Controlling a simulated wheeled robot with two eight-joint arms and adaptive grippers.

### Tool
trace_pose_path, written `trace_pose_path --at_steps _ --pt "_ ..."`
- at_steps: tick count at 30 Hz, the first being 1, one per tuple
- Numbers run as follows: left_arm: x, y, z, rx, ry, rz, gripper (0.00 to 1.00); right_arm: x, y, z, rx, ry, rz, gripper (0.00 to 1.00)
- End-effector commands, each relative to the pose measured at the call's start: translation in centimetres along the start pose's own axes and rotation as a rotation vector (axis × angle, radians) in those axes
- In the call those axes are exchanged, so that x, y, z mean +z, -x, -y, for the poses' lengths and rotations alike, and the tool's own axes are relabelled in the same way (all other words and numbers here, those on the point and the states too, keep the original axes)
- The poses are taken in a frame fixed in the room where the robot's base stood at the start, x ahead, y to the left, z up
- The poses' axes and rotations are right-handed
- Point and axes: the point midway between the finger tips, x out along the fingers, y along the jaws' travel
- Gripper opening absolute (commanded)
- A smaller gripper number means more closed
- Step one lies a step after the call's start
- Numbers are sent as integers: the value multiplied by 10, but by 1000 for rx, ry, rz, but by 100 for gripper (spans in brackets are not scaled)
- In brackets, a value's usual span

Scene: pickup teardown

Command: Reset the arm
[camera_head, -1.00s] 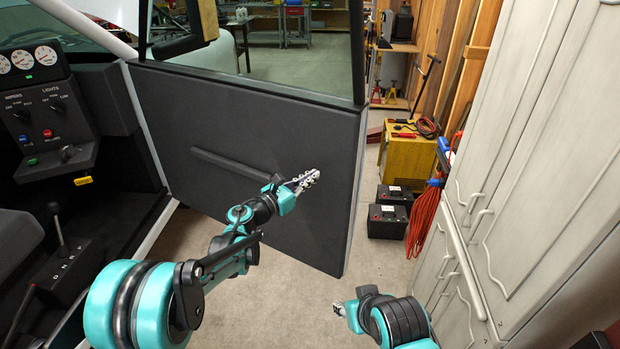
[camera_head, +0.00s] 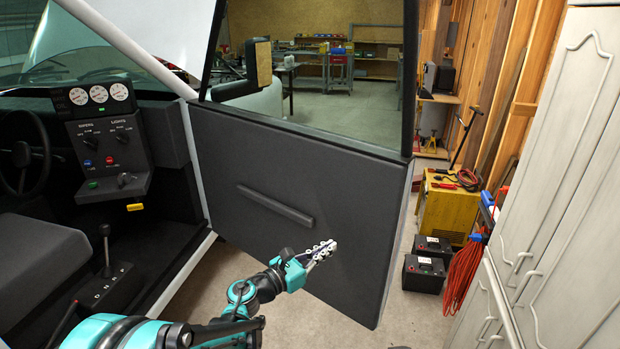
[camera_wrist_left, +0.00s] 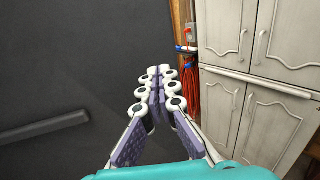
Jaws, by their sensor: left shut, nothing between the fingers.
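My left arm (camera_head: 245,305) comes in from the bottom left in the head view and reaches toward the open truck door (camera_head: 350,215). My left gripper (camera_head: 326,248) is in front of the door's dark inner panel, to the right of the door's long handle bar (camera_head: 275,205). The left wrist view shows the same gripper (camera_wrist_left: 160,82) with its fingers together and nothing between them. The door panel (camera_wrist_left: 70,60) fills the left of that view. I cannot tell whether the fingertips touch the panel. My right gripper is out of view.
White cabinets (camera_head: 550,200) stand close on the right. Red cables (camera_head: 463,272) hang beside them. Black batteries (camera_head: 424,272) and a yellow machine (camera_head: 446,212) stand on the floor past the door. The truck cab with its gear lever (camera_head: 105,245) is at the left. Some floor is clear below the door.

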Motion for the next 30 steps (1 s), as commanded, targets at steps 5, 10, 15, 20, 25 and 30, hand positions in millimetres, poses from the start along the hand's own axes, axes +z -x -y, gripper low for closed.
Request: trace_pose_path --at_steps 5,10,15,20,25,30 --pt "58 31 -37 196 290 130 0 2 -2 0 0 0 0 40" --pt "113 118 -94 511 877 405 0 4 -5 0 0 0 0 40" --pt "96 224 -112 786 1506 723 0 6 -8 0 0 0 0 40" --pt "30 312 -76 1027 2089 1040 0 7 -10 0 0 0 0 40" --pt "-42 364 -2 -1255 -2552 -1312 0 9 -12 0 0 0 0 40" --pt "-78 381 51 -1154 -2278 -1191 0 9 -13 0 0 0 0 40"
